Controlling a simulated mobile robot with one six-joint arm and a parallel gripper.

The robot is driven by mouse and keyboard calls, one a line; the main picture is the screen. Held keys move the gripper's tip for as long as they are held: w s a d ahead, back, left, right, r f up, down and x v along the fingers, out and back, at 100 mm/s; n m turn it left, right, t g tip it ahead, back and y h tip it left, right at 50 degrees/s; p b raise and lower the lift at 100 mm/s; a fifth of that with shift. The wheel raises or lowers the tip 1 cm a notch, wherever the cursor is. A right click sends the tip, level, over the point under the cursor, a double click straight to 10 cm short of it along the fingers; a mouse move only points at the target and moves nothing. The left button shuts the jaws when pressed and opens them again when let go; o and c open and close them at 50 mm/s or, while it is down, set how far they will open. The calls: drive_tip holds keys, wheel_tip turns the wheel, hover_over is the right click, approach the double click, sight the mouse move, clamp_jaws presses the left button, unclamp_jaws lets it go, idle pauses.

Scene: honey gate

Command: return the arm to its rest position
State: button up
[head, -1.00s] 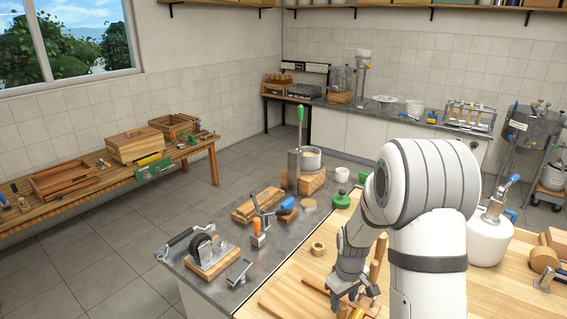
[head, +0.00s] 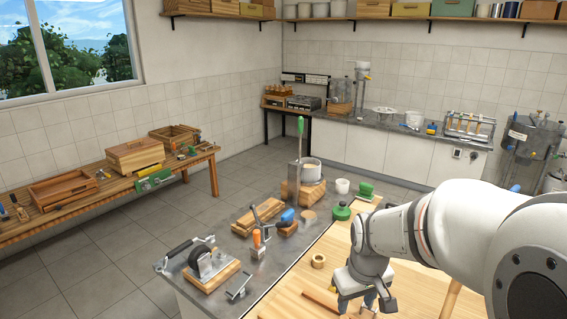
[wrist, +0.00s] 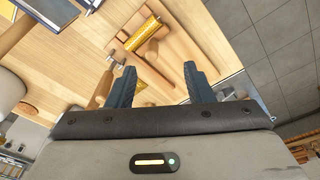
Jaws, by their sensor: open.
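My arm reaches in from the right side of the head view, bent, with my gripper (head: 366,304) low over the light wooden worktop (head: 285,300). In the wrist view my gripper (wrist: 160,84) shows two blue fingers spread apart with nothing held between them. Beyond the fingers lie a yellow honeycomb-patterned roller (wrist: 143,33) and wooden pieces on the worktop. The fingertips appear apart from these things. Part of the worktop is hidden behind my arm in the head view.
A wooden ring (head: 318,261) lies near my gripper. The tiled floor (head: 110,262) at left is clear.

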drive_tip(key=s+r+m+t, duration=0.1)
drive_tip(key=s+r+m, duration=0.2)
drive_tip(key=s, duration=0.9)
wheel_tip(320, 180, up, 3)
drive_tip(key=shift+s+a+r+t, duration=0.2)
drive_tip(key=shift+s+a+t, duration=0.05)
drive_tip(key=shift+t, duration=0.05)
